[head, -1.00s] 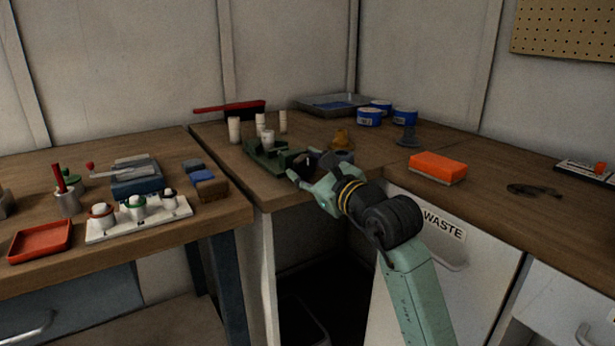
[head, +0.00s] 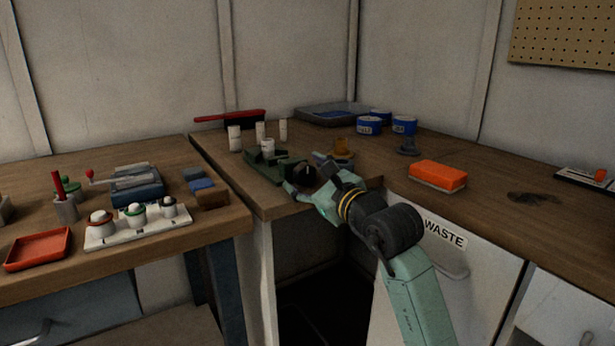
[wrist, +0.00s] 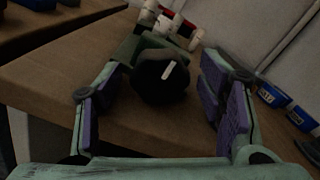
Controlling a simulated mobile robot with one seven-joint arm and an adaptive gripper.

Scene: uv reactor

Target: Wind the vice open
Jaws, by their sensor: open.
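The green vice (head: 272,165) sits on the wooden bench near the corner of its front edge. In the wrist view its green body (wrist: 140,45) lies behind a round black knob (wrist: 160,78) with a white mark on its face. The knob also shows in the head view (head: 304,174), at the right end of the vice. My gripper (wrist: 158,95) is open, with one purple-padded finger to the left of the knob and one to the right. Both fingers are apart from the knob, with gaps on each side. Any jaw gap in the vice is too small to tell.
White cylinders (head: 235,138) stand at and behind the vice. The left bench holds a white panel of knobs (head: 138,222) and a red tray (head: 38,250).

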